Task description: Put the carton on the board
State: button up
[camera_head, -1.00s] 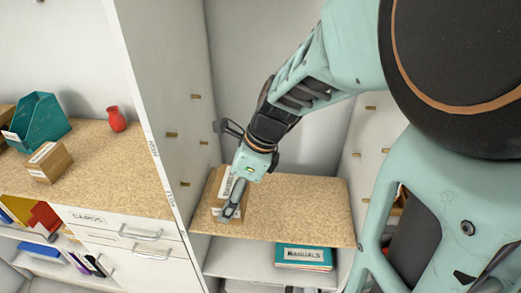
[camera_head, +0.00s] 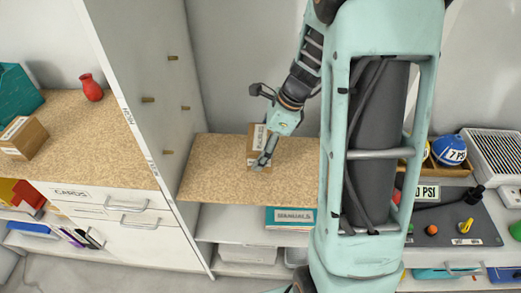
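A small brown carton (camera_head: 256,134) with a white label is at my gripper (camera_head: 262,160), over the middle of a tan chipboard shelf (camera_head: 215,170). My gripper points down at the carton with a finger across its near side and looks shut on it. The far finger is hidden. I cannot tell whether the carton's bottom touches the shelf. Another brown carton (camera_head: 30,140) with a white label sits on the tan counter (camera_head: 95,150) at the left. I cannot tell for sure which surface is the board.
A tall white partition (camera_head: 150,70) separates the counter from the shelf. A teal manuals folder (camera_head: 290,217) lies below the shelf. At the right, a dark grey surface (camera_head: 450,215) holds small coloured items beside a blue ball (camera_head: 449,150). A red vase (camera_head: 91,87) stands on the counter.

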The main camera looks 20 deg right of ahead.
jog(key=shift+w+d+f, duration=0.2)
jog(key=shift+d+f, duration=0.1)
jog(key=shift+f, duration=0.1)
jog(key=shift+w+d+f, duration=0.1)
jog(key=shift+d+f, duration=0.05)
jog(key=shift+f, duration=0.75)
jog(key=shift+d+f, duration=0.1)
jog(key=shift+f, duration=0.8)
jog(key=shift+f+b, duration=0.1)
jog(key=shift+b, duration=0.25)
jog(key=shift+f, duration=0.15)
jog(key=o, duration=1.2)
